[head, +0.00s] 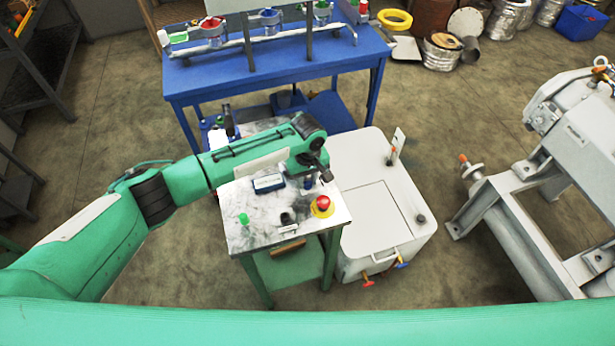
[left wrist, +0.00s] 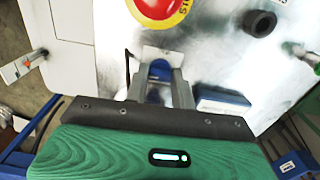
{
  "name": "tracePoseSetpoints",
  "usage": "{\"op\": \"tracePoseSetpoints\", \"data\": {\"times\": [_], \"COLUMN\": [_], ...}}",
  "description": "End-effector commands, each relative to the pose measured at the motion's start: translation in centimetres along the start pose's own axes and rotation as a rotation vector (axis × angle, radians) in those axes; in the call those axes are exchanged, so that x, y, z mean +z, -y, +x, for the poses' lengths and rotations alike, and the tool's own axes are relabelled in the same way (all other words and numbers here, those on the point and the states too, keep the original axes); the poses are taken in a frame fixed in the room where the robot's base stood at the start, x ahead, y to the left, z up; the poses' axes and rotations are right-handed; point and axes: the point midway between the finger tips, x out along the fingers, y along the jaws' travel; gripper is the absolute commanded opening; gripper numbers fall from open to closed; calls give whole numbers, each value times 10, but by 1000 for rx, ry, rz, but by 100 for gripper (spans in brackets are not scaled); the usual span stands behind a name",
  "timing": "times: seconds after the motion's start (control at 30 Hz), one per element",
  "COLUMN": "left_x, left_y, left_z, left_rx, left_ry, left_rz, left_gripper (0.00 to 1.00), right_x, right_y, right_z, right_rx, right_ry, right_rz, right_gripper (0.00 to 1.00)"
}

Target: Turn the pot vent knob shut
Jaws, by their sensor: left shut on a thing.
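My left gripper (head: 322,174) is over the far right part of the small work table (head: 262,238). In the left wrist view, its two fingers (left wrist: 160,82) point at the tabletop and are shut on a small blue part (left wrist: 159,68), which looks like the vent knob. Most of it is hidden between the fingers, so its turn angle cannot be told. A blue part (head: 308,182) also shows beside the gripper in the head view. My right gripper is not in view.
A red stop button on a yellow base (head: 322,206) is close by. A black cylinder (head: 288,218), a green-capped item (head: 243,218) and a dark blue box (head: 268,183) share the tabletop. A white chest (head: 385,215) adjoins on the right. A blue bench (head: 215,82) stands behind.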

Motion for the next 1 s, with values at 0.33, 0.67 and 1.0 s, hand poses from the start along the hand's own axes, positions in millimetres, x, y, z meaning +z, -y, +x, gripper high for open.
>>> {"op": "tracePoseSetpoints", "data": {"times": [0.33,0.67,1.0], "left_x": [1,0,-1], "left_y": [0,0,0], "left_z": [-5,-3,-1], "left_rx": [-1,-1,0], "left_ry": [4,2,-2], "left_rz": [-224,-412,-478], "left_gripper": [3,3,3], "right_x": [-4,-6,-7], "right_y": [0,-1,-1], "right_z": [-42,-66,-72], "right_rx": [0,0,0], "right_ry": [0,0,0], "right_rz": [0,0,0], "right_gripper": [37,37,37]}}
